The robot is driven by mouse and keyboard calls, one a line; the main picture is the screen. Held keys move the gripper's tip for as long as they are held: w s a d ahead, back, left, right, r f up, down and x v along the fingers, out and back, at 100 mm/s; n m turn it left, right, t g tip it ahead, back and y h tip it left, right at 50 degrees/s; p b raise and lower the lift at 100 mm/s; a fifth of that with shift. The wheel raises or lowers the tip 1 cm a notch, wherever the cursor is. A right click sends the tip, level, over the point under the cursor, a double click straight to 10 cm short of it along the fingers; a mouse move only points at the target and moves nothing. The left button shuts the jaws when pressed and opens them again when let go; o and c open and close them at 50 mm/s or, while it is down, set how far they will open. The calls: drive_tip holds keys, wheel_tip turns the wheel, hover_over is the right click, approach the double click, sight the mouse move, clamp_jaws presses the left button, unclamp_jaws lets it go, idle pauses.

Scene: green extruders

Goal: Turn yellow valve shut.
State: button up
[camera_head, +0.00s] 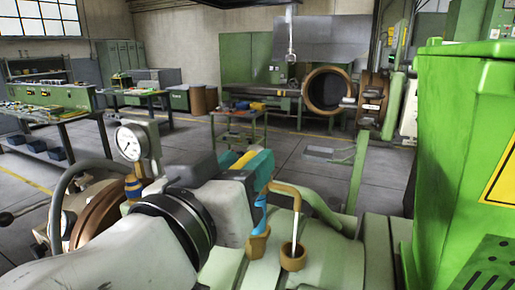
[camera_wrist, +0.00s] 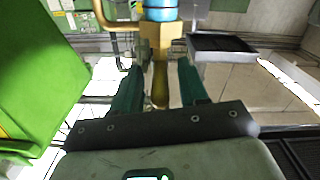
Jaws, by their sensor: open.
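The yellow valve (camera_wrist: 160,38) is at the top centre in the wrist view, with a brass-yellow body under a blue section. Its yellow handle (camera_wrist: 160,85) extends down the picture between the two green fingers of my gripper (camera_wrist: 160,80). My arm hides much of the valve there.
A pressure gauge (camera_head: 131,142) stands at left. A big green cabinet (camera_head: 450,150) fills the right side. A dark-topped block (camera_wrist: 222,45) is right of the valve.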

drive_tip(key=shift+x, duration=0.95)
clamp_jaws()
